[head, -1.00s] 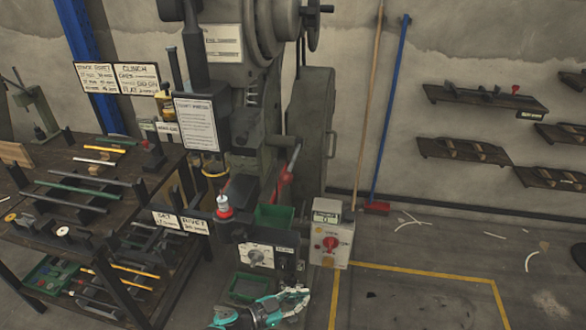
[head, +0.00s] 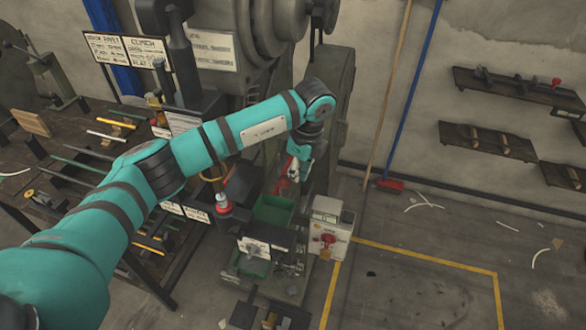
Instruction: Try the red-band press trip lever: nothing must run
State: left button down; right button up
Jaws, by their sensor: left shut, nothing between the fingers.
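The press (head: 215,75) is a large grey machine in the centre, partly hidden behind my left arm. A lever with a red part (head: 283,187) is on its right side, and its upper part is mostly hidden by my gripper. My left gripper (head: 294,172) is shut and empty, pointing down at the lever. I cannot tell whether it touches it. A grey control box (head: 328,228) with a red rotary switch (head: 327,240) stands right of the press. My right gripper is not in view.
A green bin (head: 272,209) sits below the lever. A dark workbench (head: 80,165) with tools is at left. A broom (head: 390,186) leans on the wall near shelves (head: 488,141). The yellow-marked floor (head: 415,290) at right is mostly clear.

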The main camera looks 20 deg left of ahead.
aim_at(287, 179)
pick_arm(q)
jog(key=shift+w+a+r+n+y, duration=0.15)
jog(key=shift+w+a+r+y, duration=0.2)
jog(key=shift+r, duration=0.25)
jog(key=shift+w+a+r+n+y, duration=0.15)
jog(key=shift+w+a+r+y, duration=0.15)
jog(key=shift+w+r, duration=0.2)
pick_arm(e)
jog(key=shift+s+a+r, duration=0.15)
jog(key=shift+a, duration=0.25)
pick_arm(q)
jog(key=shift+b+x, duration=1.65)
jog(key=shift+x, duration=1.8)
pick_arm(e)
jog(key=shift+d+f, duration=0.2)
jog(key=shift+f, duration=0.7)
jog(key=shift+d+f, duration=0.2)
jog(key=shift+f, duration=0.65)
pick_arm(q)
jog(key=shift+w, duration=0.15)
jog(key=shift+f, duration=0.1)
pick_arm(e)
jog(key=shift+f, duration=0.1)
